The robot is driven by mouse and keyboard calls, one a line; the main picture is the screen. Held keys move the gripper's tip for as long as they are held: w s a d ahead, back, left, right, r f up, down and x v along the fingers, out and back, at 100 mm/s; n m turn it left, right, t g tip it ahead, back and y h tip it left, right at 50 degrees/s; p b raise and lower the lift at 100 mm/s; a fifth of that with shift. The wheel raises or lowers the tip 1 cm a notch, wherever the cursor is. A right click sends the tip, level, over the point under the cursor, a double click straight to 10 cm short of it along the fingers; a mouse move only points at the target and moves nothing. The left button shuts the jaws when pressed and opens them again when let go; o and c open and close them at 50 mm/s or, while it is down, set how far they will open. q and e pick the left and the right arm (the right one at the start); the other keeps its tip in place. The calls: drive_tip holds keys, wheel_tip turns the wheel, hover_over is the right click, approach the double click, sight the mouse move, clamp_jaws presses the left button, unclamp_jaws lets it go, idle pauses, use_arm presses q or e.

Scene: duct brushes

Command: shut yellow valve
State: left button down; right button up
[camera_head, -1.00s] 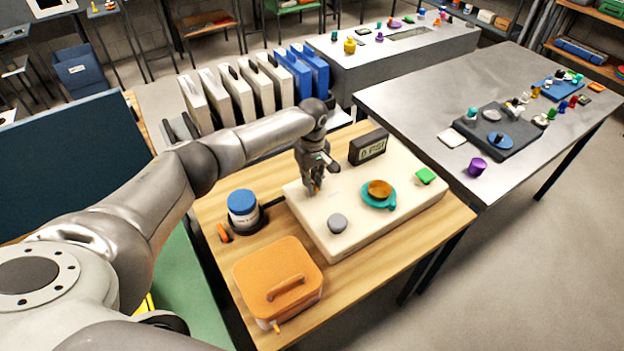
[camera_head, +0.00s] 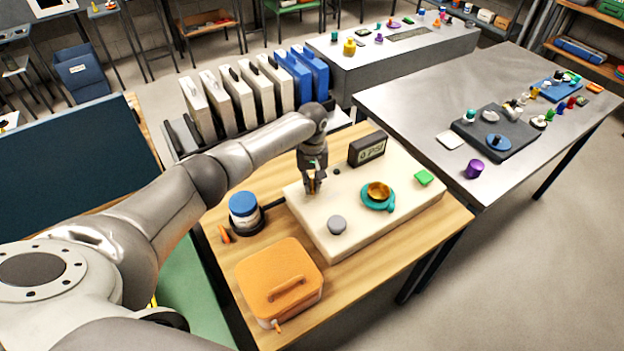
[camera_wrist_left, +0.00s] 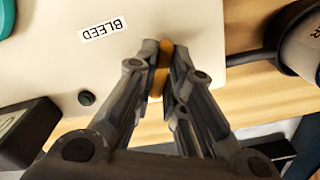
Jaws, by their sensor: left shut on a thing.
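The yellow valve (camera_wrist_left: 160,72) shows as a yellow-orange handle between my fingers at the edge of a cream panel block (camera_head: 325,245). My left gripper (camera_wrist_left: 162,48) is shut on it, one finger on each side, and hides most of it. In the head view my left gripper (camera_head: 312,188) points down at the block's back left part, and only a bit of orange shows there. How far the valve is turned cannot be told. My right gripper is not in view.
On the block are a PSI display (camera_head: 367,149), a teal saucer with a gold cup (camera_head: 379,192), a green piece (camera_head: 423,178) and a grey disc (camera_head: 337,225). A blue-lidded jar (camera_head: 243,210) and an orange case (camera_head: 279,281) stand to the left and front.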

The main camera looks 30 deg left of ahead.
sight(312, 183)
use_arm(q)
drive_tip(key=m+p, duration=0.1)
drive_tip(key=m, duration=1.1)
drive_tip(key=shift+w+m, duration=0.1)
drive_tip(key=shift+m, duration=0.2)
idle(0.4)
drive_tip(key=c, duration=1.5)
unclamp_jaws()
wheel_tip(312, 183, up, 12)
